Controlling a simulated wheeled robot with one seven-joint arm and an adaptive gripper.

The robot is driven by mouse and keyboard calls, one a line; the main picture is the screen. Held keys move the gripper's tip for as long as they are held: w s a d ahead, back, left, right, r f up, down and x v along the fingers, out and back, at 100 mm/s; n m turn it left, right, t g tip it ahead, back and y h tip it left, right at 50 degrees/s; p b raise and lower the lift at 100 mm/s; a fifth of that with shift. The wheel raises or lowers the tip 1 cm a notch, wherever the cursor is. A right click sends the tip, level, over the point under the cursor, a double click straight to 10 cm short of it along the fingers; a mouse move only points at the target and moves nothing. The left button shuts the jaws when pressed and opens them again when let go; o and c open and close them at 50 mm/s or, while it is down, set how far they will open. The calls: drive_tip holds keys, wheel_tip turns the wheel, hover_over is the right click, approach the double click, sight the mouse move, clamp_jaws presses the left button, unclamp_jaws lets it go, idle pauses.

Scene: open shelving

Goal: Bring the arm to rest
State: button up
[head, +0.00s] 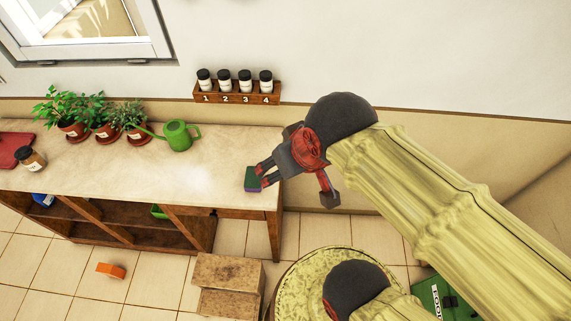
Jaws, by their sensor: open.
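My gripper (264,174) is at the right end of the wooden counter (210,175). A small green and purple sponge (252,180) sits near the counter's right edge, right at the fingertips. I cannot tell whether the fingers touch it. My arm reaches in from the lower right, with its wrist bent above the counter's end.
A green watering can (179,136) and potted plants (104,133) stand at the counter's back. A jar (31,158) is at the left. A numbered spice rack (237,93) hangs on the wall. Wooden boxes (230,270) and an orange object (111,270) are on the floor.

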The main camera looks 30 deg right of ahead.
drive_tip(key=shift+s, duration=0.15)
wheel_tip(320, 180, down, 4)
drive_tip(key=b, duration=0.3)
drive_tip(key=shift+r+b, duration=0.2)
drive_tip(key=shift+b, duration=0.15)
drive_tip(key=shift+o, duration=0.6)
